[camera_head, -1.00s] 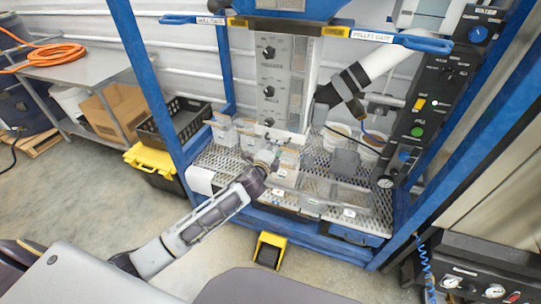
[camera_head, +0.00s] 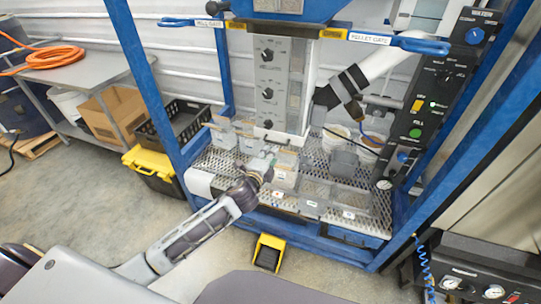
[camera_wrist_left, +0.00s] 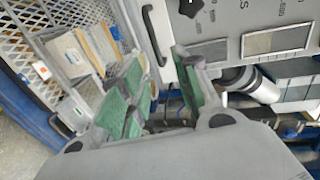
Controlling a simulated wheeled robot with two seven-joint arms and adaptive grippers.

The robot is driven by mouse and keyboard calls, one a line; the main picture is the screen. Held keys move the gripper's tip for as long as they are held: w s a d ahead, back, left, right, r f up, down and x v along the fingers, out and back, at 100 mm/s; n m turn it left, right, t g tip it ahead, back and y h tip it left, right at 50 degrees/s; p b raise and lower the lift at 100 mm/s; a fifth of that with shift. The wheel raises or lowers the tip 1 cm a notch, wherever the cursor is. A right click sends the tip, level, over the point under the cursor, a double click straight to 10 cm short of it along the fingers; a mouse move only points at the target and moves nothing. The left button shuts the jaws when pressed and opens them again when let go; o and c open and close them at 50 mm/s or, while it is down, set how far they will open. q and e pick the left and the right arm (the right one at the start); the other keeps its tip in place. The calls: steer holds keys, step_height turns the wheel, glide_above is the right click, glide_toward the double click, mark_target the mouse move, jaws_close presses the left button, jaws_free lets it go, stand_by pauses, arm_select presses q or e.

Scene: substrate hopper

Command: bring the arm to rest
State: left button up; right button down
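My left arm reaches in from the lower left in the head view. Its gripper (camera_head: 264,166) is over the front part of the perforated metal shelf, in front of the grey control panel, and partly hidden by its own wrist. In the left wrist view the green finger pads (camera_wrist_left: 152,100) stand apart with a gap between them. I see nothing held in the gap. My right gripper is not in either view.
A blue frame post (camera_head: 158,95) stands left of the arm. Clear bins (camera_head: 352,200) and small boxes (camera_head: 222,133) stand on the perforated shelf (camera_head: 215,160). A yellow pedal (camera_head: 268,253) is on the floor. Open floor (camera_head: 90,200) lies to the left.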

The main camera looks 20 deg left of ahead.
arm_select(q)
steer(key=shift+n, duration=0.3)
steer(key=a+f+n+g, duration=0.2)
steer(key=a+f+n, duration=0.2)
steer(key=f, duration=0.8)
steer(key=a+f+n+g, duration=0.1)
steer(key=a+f+n, duration=0.25)
steer(key=f, duration=0.75)
steer(key=s+a+f+n+g+y, duration=0.1)
steer(key=s+a+f+n+g, duration=0.3)
steer(key=s+f, duration=0.8)
steer(key=s+a+f+n+g+y, duration=0.15)
steer(key=s+a+f, duration=0.55)
steer(key=f, duration=0.8)
steer(key=s+d+f+n+g, duration=0.15)
steer(key=s+f, duration=0.25)
steer(key=s, duration=0.4)
steer(key=s+d+f+g, duration=0.1)
steer(key=s+f+g, duration=0.1)
steer(key=s+f, duration=0.35)
steer(key=s+d+f+g+h, duration=0.1)
steer(key=s+d, duration=0.3)
steer(key=s, duration=0.7)
steer(key=s+d+f+g+h, duration=0.1)
steer(key=s+d, duration=0.4)
steer(key=s, duration=0.6)
steer(key=shift+d+f+n+g, duration=0.15)
steer(key=shift+f+n+g, duration=0.25)
steer(key=shift+f, duration=0.35)
